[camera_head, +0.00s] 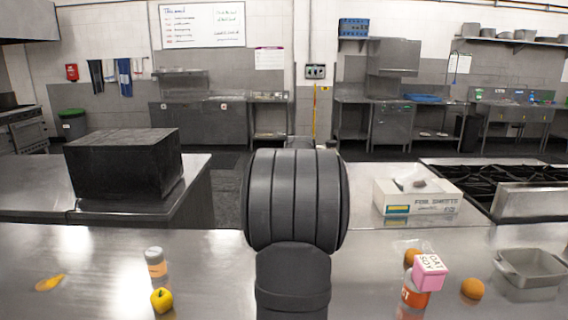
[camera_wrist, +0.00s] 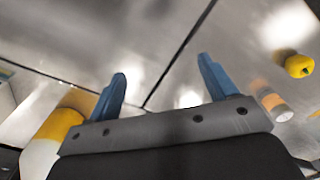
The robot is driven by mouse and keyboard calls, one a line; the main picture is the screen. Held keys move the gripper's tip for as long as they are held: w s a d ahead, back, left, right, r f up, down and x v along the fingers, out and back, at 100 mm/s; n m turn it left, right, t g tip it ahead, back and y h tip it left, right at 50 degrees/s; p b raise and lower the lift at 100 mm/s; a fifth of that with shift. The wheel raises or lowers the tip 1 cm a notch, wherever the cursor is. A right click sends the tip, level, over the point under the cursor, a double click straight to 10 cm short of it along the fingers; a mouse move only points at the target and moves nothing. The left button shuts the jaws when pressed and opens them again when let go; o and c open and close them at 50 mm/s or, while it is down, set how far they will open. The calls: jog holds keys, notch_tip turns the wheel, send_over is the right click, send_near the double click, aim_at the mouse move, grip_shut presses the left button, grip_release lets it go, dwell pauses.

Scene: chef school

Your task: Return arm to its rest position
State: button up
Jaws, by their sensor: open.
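My gripper (camera_wrist: 162,70) shows in the wrist view, its two blue fingers spread apart with nothing between them. Bare, shiny steel worktop (camera_wrist: 145,30) with a dark seam lies beyond the fingers. A yellow fruit or vegetable (camera_wrist: 299,66) and a white-topped container with an orange label (camera_wrist: 272,103) are to the right of the fingers, apart from them. A large yellow-and-white thing (camera_wrist: 60,125) is at the lower left, partly hidden by the gripper body. In the head view my dark arm stands upright in the middle and the gripper is out of sight.
On the steel counter (camera_head: 210,270), the container (camera_head: 155,262) and yellow item (camera_head: 161,300) stand left of my arm. Right are a pink carton (camera_head: 430,271), oranges (camera_head: 472,288) and a grey tray (camera_head: 530,268). A black box (camera_head: 124,165) and foil box (camera_head: 417,195) are farther back.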

jog(key=a+f+n, duration=0.1)
jog(key=a, duration=0.7)
jog(key=shift+w+a+n, duration=0.3)
jog(key=shift+o, duration=0.4)
